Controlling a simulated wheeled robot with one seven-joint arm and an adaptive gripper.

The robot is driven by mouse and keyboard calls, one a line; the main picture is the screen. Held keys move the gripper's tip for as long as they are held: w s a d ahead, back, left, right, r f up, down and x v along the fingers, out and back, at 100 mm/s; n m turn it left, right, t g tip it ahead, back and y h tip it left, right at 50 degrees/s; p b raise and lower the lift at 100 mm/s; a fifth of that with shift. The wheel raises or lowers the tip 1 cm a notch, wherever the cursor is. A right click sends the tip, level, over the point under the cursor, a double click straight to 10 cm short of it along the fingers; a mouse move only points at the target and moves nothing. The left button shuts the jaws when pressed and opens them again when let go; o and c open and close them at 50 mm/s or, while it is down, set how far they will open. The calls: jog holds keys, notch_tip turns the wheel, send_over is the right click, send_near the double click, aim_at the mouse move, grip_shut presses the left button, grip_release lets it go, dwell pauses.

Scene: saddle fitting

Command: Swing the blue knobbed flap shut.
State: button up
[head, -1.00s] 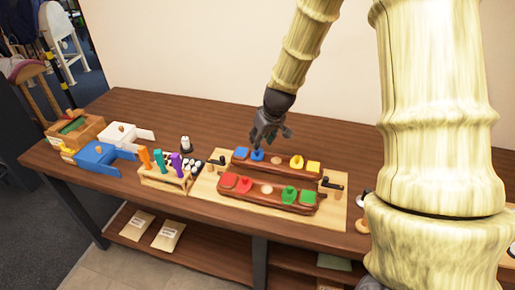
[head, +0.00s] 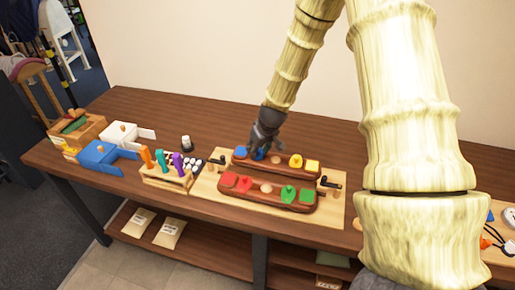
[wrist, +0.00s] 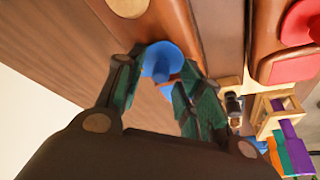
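The blue knobbed flap (head: 260,155) is on the rear brown wooden bar (head: 277,164), near its left end beside a flat blue square (head: 241,152). My gripper (head: 264,146) is right above it, pointing down, and partly hides it. In the wrist view the blue knob (wrist: 160,60) with its rounded blue plate shows between the two fingertips (wrist: 155,75). The fingers are spread, one on each side of the knob; firm contact is not visible. Another bit of blue shows between the fingers, below the knob.
The front bar (head: 266,189) carries red and green pieces. The rear bar's right end has a yellow knobbed piece (head: 296,161) and square. Black-handled clamps (head: 331,182) flank the bars. A wooden holder (head: 166,177) with coloured handles stands to the left.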

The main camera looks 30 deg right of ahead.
grip_shut()
jog(key=shift+w+a+m, duration=0.1)
jog(key=shift+m, duration=0.3)
grip_release()
jog(key=shift+r, duration=0.1)
jog(key=v, duration=1.2)
jog(key=shift+a, duration=0.15)
